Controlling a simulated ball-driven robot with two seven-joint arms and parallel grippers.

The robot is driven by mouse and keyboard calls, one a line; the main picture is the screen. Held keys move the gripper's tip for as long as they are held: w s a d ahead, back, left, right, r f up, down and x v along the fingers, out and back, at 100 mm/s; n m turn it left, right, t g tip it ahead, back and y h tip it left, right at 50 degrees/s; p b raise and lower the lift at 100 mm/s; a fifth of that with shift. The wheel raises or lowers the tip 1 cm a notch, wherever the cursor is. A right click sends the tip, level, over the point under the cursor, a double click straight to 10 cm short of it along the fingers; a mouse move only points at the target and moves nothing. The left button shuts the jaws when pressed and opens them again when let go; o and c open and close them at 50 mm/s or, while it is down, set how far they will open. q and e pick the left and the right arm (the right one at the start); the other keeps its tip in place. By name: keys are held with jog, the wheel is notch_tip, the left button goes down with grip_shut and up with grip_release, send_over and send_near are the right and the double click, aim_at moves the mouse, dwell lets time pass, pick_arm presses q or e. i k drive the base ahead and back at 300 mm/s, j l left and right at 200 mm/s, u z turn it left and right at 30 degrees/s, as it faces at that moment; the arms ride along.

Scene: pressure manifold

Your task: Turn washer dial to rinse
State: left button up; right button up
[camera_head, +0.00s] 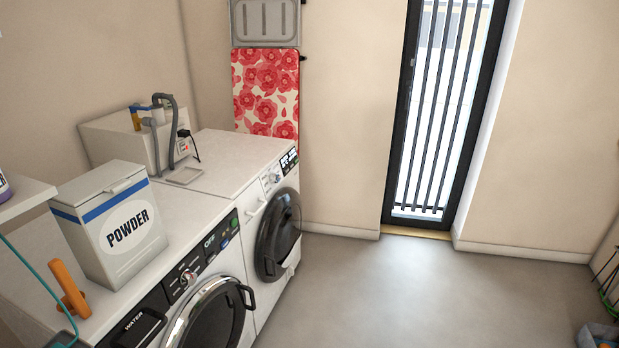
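The near white front-loading machine (237,262) has a black control panel with a drawer marked WATER and a small display reading OFF. Its round dial (187,279) sits on the panel, left of the display, above the round door (212,318). The marks around the dial are too small to read. The drawer label suggests this is the washer. A second white machine (252,207) stands beyond it, with its own small knob (275,176) and a dark door. Neither of my grippers is in view, and nothing touches the dial.
A POWDER box (124,221) and an orange object (70,288) sit on the near machine. A box with grey hoses (157,133) stands behind. A white shelf (22,198) juts in at left. The grey floor (390,285) in front is open toward the barred door (440,110).

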aim_at(273, 178)
jog(key=i+l+u, duration=0.35)
jog(key=i+l, duration=0.25)
jog(key=i+l+u, duration=0.1)
jog(key=i+l, duration=0.2)
jog(key=l, duration=0.15)
